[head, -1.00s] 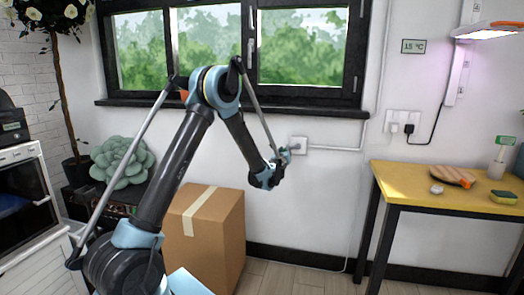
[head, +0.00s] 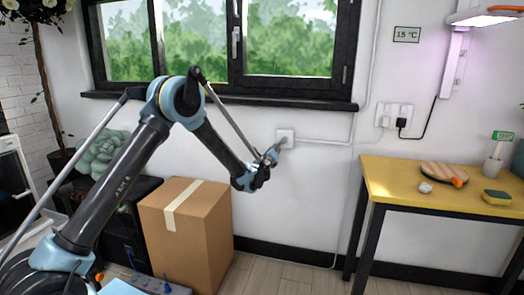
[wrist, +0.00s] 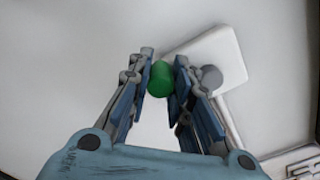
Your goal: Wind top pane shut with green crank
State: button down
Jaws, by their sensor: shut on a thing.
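In the wrist view a green crank knob (wrist: 161,79) sits between the two fingers of my gripper (wrist: 162,82). The fingers are shut on it. Behind it is a white wall plate (wrist: 212,55) with a grey round stub at its lower side. In the head view my gripper (head: 274,153) is at the white wall plate (head: 286,136) below the window; the green knob is too small or hidden to see there. The window (head: 225,40) has dark frames; its top pane is not in view, so its position cannot be told.
A cardboard box (head: 187,230) stands on the floor below my arm. A potted succulent (head: 103,152) is at the left. Wall between box and table is clear.

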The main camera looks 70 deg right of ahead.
jog(key=shift+w+a+f, duration=0.1)
jog(key=shift+w, duration=0.1)
dwell(0.3)
jog(key=c, duration=1.4)
grip_release()
jog(key=shift+s, duration=0.1)
jog(key=shift+s+a, duration=0.1)
jog(key=shift+a, duration=0.2)
jog(key=a, duration=0.3)
jog(key=s+a, duration=0.1)
jog(key=a, duration=0.7)
jog(key=shift+s+a, duration=0.1)
jog(key=shift+s, duration=0.1)
